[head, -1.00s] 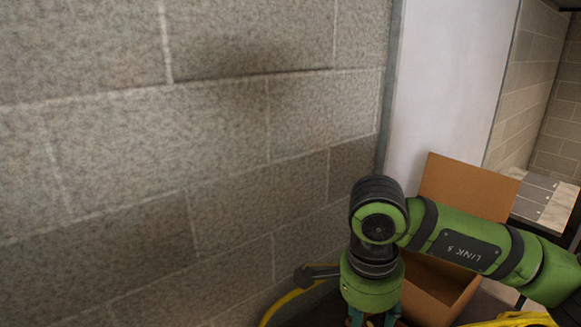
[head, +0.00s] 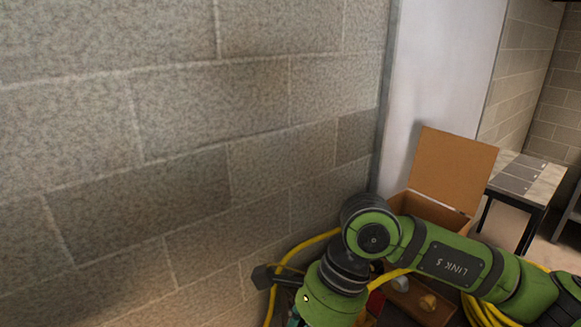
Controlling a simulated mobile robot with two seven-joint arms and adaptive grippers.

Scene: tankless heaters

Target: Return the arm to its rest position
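My green and black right arm (head: 450,258), marked "LINK 5", comes in from the right in the head view. It bends down at a dark joint, and its wrist (head: 335,290) points down toward the bottom edge. Only a small teal piece of my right gripper (head: 293,319) shows at the bottom edge. Its fingertips are out of the frame, so I cannot tell whether it is open or holds anything. My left gripper and arm are not in view.
A block wall (head: 180,120) fills the left. An open cardboard box (head: 452,170) stands behind my arm. A yellow hose (head: 310,241) and a dark tool-like object (head: 264,277) lie close to my wrist. A brown tray (head: 412,308) holds small items. A table (head: 525,180) stands at right.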

